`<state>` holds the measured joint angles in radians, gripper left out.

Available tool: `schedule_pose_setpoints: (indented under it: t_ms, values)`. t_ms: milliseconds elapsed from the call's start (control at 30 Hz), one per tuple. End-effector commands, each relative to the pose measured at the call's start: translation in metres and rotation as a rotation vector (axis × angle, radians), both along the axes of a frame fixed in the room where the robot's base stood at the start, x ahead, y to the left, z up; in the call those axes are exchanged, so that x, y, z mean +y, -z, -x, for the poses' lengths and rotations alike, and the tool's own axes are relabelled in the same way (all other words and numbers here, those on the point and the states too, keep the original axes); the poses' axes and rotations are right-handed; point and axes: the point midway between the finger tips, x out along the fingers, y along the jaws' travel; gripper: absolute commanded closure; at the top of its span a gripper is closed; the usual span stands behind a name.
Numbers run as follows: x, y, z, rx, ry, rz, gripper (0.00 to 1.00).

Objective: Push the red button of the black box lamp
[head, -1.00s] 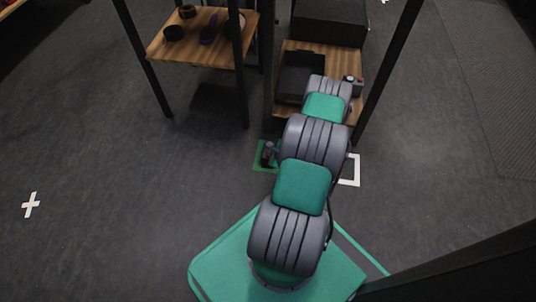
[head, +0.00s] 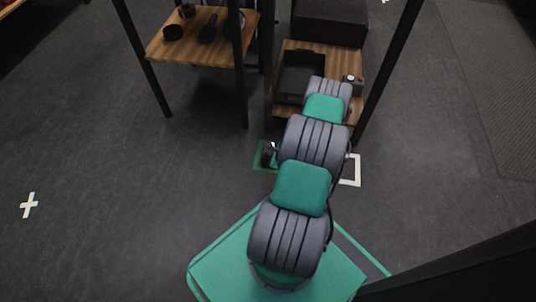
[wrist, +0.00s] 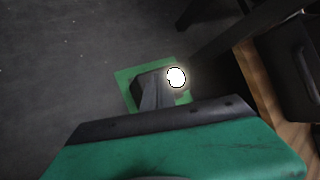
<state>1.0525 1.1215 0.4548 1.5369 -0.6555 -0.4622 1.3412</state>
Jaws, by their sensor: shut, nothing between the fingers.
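A round white lamp glows brightly over the green square on the floor, just beyond my fingers in the wrist view (wrist: 176,77). It also shows as a small bright spot in the head view (head: 273,146). Its box and any red button there are hidden or too dark to make out. My gripper (wrist: 158,92) is shut and empty, close beside the glow; contact cannot be told. In the head view my arm hides most of it. A second small dark box (head: 357,88) with a pale dome and a reddish patch stands on the right wooden shelf.
The green square (wrist: 128,77) lies on the floor, with a white square outline (head: 356,170) to its right. The right wooden shelf (head: 290,112) holds a black tray (head: 302,72). A left wooden shelf (head: 185,54) holds small items. Black posts stand close by. Open floor lies left.

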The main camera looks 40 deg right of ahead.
Motion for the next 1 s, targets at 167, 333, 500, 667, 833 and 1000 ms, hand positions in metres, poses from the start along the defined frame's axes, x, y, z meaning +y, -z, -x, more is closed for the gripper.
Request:
schedule_pose_setpoints:
  t_ms: [167,333,500,667,833,1000]
  values:
    - [0.0,0.003,0.0,0.0,0.0,0.0,1.0]
    - [0.0,0.005,0.0,0.0,0.0,0.0,1.0]
    - [0.0,0.007,0.0,0.0,0.0,0.0,1.0]
    - [0.0,0.006,0.0,0.0,0.0,0.0,1.0]
    - [0.0,-0.003,0.0,0.0,0.0,0.0,1.0]
    - [0.0,-0.01,0.0,0.0,0.0,0.0,1.0]
